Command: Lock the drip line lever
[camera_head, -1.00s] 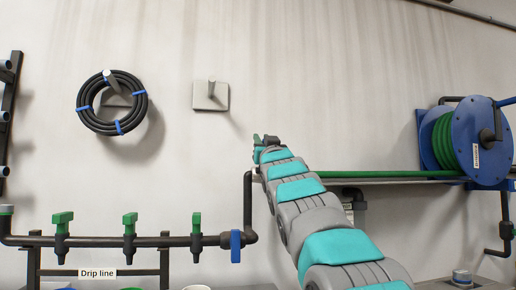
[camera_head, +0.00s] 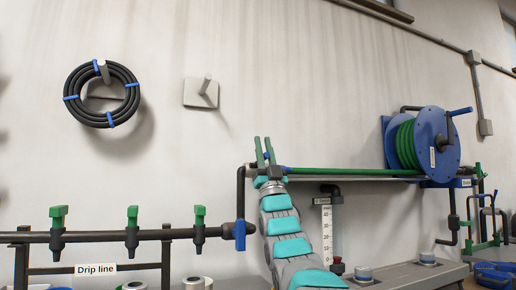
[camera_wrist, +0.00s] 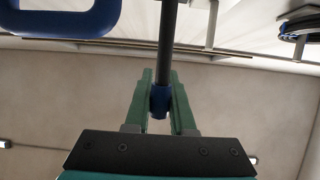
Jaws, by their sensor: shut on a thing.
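The pipe with the "Drip line" label (camera_head: 95,269) below it runs along the lower left in the head view. It carries upright green levers (camera_head: 58,215), (camera_head: 132,215), (camera_head: 199,214) and, at its right end, a hanging blue lever (camera_head: 239,235). My gripper (camera_head: 264,152) points up above and right of the blue lever, apart from it. In the wrist view, its green fingers (camera_wrist: 160,92) are shut around the blue end of a dark rod (camera_wrist: 168,45), whose far end is out of frame.
A blue reel with green hose (camera_head: 437,145) stands on a wall shelf (camera_head: 350,179) at right. A coiled black hose (camera_head: 83,117) hangs at upper left, beside a wall peg (camera_head: 202,92). A blue loop (camera_wrist: 62,18) shows at upper left in the wrist view.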

